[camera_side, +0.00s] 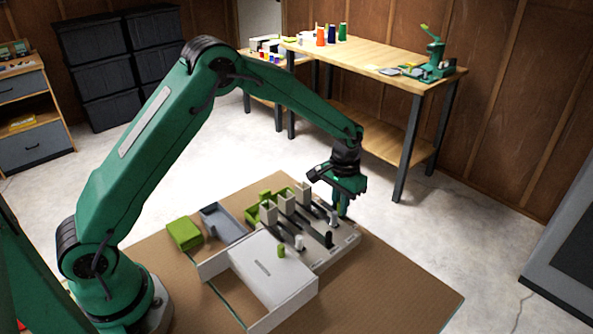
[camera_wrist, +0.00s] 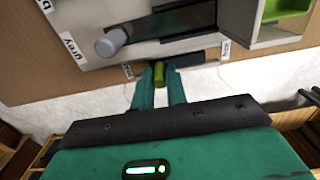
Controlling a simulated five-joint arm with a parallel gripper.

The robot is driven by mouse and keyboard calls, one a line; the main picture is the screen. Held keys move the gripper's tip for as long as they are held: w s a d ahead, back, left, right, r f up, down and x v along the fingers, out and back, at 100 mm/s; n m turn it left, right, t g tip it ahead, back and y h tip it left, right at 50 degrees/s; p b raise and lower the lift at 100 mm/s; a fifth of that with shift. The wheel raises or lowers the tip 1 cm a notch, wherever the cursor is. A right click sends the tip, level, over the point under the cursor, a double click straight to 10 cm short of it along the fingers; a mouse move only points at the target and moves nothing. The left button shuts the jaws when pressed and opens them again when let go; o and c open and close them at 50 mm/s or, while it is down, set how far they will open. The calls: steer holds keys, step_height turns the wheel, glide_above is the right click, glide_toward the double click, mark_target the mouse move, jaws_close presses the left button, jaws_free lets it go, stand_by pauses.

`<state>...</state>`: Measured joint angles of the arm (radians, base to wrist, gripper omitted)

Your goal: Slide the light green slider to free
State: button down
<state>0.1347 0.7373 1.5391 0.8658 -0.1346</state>
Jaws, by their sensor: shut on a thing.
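The light green slider (camera_wrist: 160,75) is a small upright knob in a dark slot at the panel's edge in the wrist view. It stands near the left end of the slot, and dark track shows to its right. My gripper (camera_wrist: 160,82) is shut on it, one green finger on each side. A small label (camera_wrist: 127,70) sits left of the slot and another (camera_wrist: 224,48) right of it; I cannot read either surely. In the side view my gripper (camera_side: 343,203) is low at the far right edge of the pale slider panel (camera_side: 338,254), and hides the slider.
A grey knob (camera_wrist: 112,42) stands in the neighbouring slot, close to my gripper. In the side view a white knob (camera_side: 299,243) and a black knob (camera_side: 329,239) stand on the panel. The brown mat (camera_side: 400,285) is clear at right.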

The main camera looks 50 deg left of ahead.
steer(key=shift+a, duration=0.75)
steer(key=c, duration=1.4)
jaws_free()
steer(key=shift+r, duration=3)
steer(key=shift+r, duration=0.1)
steer(key=shift+r, duration=1.9)
